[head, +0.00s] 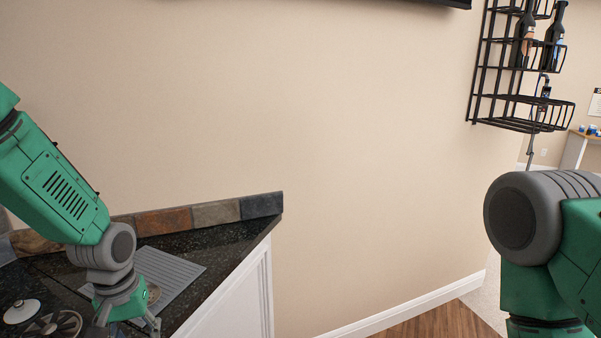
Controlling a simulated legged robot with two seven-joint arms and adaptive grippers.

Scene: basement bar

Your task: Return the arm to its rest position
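My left arm comes in from the left, green and grey, and hangs over the dark counter. My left gripper (127,322) points down at the lower left, above or beside the counter near the grey ridged mat. Its fingers run off the bottom edge of the view, so their tips are hidden, and I see nothing held. My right arm (545,225) is bent at the right edge, with a grey round joint and green links. My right gripper is out of view below.
The black speckled counter (222,252) has a stone-tile backsplash (165,221), a grey ridged mat (180,277) and a white-lidded item (22,311). A black wire wall rack (482,70) holds bottles (524,40) at the upper right. Wooden floor (440,322) lies clear at the lower middle.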

